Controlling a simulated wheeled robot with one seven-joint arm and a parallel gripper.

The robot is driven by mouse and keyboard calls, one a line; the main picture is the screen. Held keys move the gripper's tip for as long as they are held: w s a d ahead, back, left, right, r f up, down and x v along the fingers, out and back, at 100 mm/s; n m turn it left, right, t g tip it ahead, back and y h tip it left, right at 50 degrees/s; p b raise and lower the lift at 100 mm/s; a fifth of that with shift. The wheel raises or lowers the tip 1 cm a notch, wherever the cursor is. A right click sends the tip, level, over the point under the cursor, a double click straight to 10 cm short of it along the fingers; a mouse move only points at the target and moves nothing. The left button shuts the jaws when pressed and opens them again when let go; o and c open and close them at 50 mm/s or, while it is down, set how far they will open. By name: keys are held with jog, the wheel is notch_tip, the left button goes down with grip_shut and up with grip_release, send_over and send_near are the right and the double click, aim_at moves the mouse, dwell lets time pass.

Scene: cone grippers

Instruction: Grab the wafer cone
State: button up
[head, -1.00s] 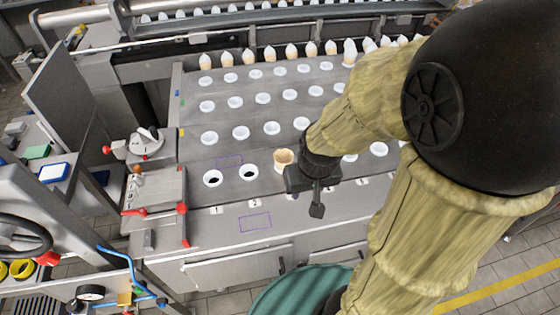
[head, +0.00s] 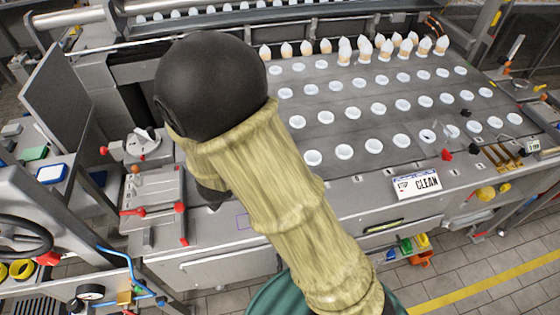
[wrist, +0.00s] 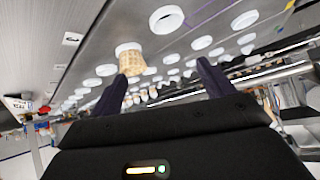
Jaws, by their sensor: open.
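The wafer cone (wrist: 131,61) is tan with a waffle pattern and sits in a white ring on the grey plate. The wrist view is turned over, so the cone seems to hang from the plate. My gripper (wrist: 163,71) is open and empty. The cone shows beyond the fingertips, close to the left finger's tip and far from the right finger. I cannot tell whether the left finger touches it. In the head view my arm hides the cone and most of the gripper.
The plate (head: 440,90) holds rows of white rings. Several white-topped cones (head: 344,52) stand along its back edge. A unit with red-knobbed levers (head: 152,205) is at the left, and a sign reading CLEAN (head: 417,184) is at the front right.

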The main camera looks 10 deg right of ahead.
jog(key=s+h, duration=0.1)
jog(key=h, duration=0.1)
jog(key=s+m+h, duration=0.2)
jog(key=h, duration=0.1)
jog(key=shift+s+a+r+t+h, duration=0.1)
jog(key=shift+s+r+t+h, duration=0.2)
jog(key=shift+s+t, duration=0.1)
jog(key=shift+w, duration=0.1)
jog(key=p+x, duration=0.1)
jog(key=x, duration=1.1)
jog(key=shift+f+p, duration=0.1)
jog(key=shift+p, duration=0.2)
jog(key=p+x, duration=0.1)
jog(key=x, duration=0.4)
jog(key=shift+d+f+p, duration=0.2)
jog(key=shift+d+p, duration=0.1)
jog(key=shift+p, duration=0.1)
jog(key=shift+s, duration=0.2)
